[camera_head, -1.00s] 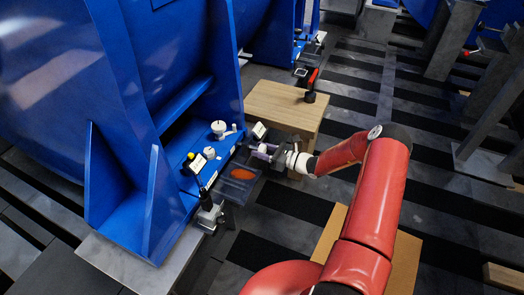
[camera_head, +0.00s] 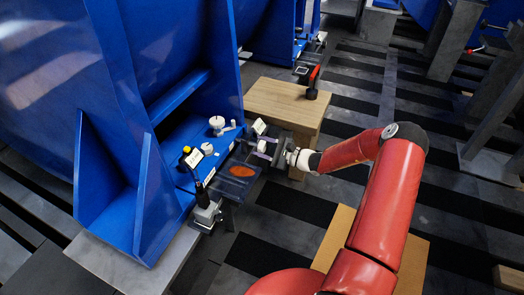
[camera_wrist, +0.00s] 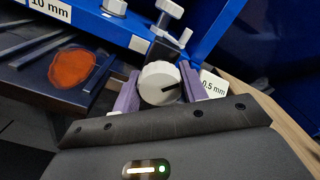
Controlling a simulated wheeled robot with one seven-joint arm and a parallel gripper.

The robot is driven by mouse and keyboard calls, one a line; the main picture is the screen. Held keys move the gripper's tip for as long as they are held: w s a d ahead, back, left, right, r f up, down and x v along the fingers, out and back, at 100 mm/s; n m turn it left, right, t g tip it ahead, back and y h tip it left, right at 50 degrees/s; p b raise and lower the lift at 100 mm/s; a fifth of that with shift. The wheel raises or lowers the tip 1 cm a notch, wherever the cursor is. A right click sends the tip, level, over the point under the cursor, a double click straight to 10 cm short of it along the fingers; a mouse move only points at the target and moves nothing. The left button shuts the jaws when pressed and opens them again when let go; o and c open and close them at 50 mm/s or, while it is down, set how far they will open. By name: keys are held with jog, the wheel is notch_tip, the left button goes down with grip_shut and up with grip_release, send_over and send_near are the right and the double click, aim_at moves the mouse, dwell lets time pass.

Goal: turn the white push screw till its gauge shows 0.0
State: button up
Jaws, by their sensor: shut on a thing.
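The white push screw (camera_wrist: 158,84) shows in the wrist view as a round white knob with a black line on its face. My gripper (camera_wrist: 157,90) is shut on it, one purple fingertip on each side. A metal screw block stands just behind the knob, by the blue motor foot (camera_wrist: 205,40). In the head view my gripper (camera_head: 266,147) is at the foot's right corner, and the knob is hard to make out there. A small gauge with a yellow top (camera_head: 194,159) and a pale face stands on the foot. Its reading is too small to tell.
A dark tray with an orange patch (camera_head: 242,171) lies left of my gripper. A wooden block (camera_head: 285,98) with a red-handled tool (camera_head: 313,82) stands behind. In the wrist view, labels read "10 mm" (camera_wrist: 50,6) and "0.5 mm" (camera_wrist: 213,84).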

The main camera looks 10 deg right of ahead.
jog(key=n+b, duration=0.3)
jog(key=n, duration=0.1)
jog(key=shift+f, duration=0.2)
jog(key=shift+n+b, duration=1.45)
jog(key=shift+n, duration=0.35)
jog(key=shift+r, duration=0.15)
jog(key=o, duration=1)
jog(key=v, duration=0.8)
jog(key=shift+a, duration=0.1)
